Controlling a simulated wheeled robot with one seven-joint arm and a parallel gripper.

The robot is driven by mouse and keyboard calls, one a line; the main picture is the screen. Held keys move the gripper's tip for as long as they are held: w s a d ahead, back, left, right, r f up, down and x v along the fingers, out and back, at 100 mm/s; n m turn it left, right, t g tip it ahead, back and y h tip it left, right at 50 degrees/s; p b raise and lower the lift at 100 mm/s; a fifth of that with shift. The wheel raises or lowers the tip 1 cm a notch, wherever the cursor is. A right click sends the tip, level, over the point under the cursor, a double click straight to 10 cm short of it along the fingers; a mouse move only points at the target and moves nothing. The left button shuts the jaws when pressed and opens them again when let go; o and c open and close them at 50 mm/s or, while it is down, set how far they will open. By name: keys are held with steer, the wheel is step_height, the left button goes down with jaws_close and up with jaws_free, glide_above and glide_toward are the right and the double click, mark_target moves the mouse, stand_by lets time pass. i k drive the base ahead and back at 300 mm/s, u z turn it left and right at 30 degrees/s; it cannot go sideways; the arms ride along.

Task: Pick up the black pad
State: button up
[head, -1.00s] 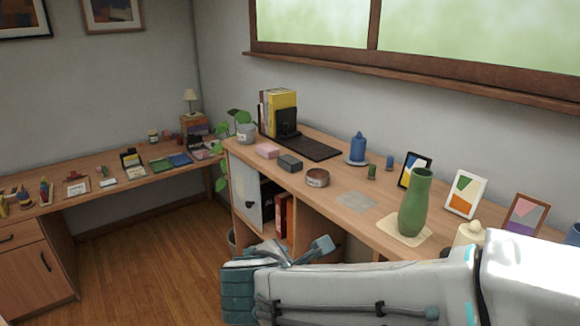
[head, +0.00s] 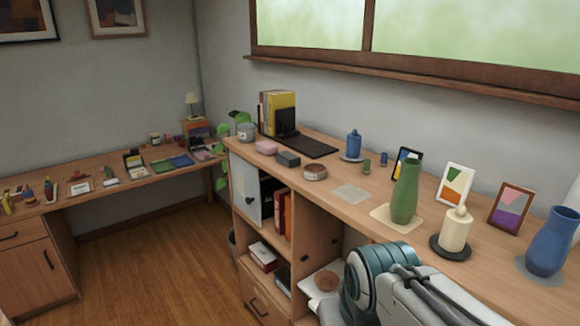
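Two dark flat things could be the black pad, and I cannot tell which is meant. A black rectangular mat (head: 318,148) lies flat at the far end of the long shelf top, in front of the books. A round black mat (head: 437,247) lies nearer, under a cream candle-like object (head: 456,229). My arm reaches in at the bottom right, below and in front of the shelf top, apart from both mats. My gripper's fingertips cannot be made out.
A green vase (head: 406,192) on a pale mat, a blue vase (head: 550,242) and picture frames (head: 455,183) crowd the near shelf top (head: 385,218). A dark grey block (head: 288,159), pink block (head: 266,147) and brown tin (head: 315,172) stand near the rectangular mat. Open floor (head: 155,265) lies left.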

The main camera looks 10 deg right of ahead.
mark_target(288, 160)
steer(key=z, duration=0.55)
steer(key=k, duration=0.15)
steer(key=u, duration=1.35)
steer(key=i, duration=1.85)
steer(key=z, duration=0.55)
